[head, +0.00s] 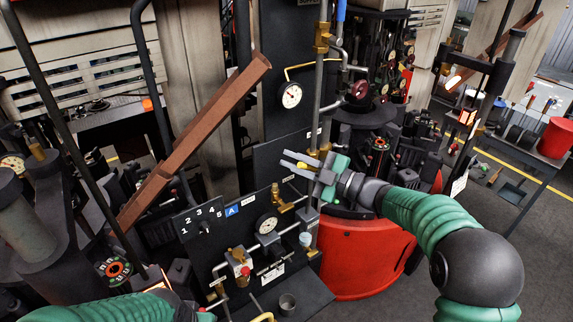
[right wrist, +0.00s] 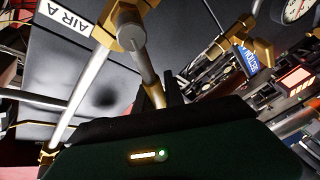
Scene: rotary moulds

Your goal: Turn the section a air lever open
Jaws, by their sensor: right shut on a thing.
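The section A air lever is a thin metal handle with a yellow end; its yellow part (head: 302,165) shows between my right gripper's fingers in the head view. In the right wrist view the lever (right wrist: 146,65) runs from a brass valve body (right wrist: 127,30) on a pipe down to the gripper. The label AIR A (right wrist: 65,14) is on the dark panel beside it. My right gripper (head: 296,162) is shut on the lever, reaching in from the right. Its dark fingers (right wrist: 172,92) hide the lever's end in the wrist view. My left arm shows only at the bottom left, its fingers not visible.
A vertical pipe (head: 319,85) rises at the valve. A gauge (head: 267,224), brass fittings and a section A sign (head: 232,211) lie below left. A brown chute (head: 190,140) slants at left. A red drum-like body (head: 362,258) stands under my right arm.

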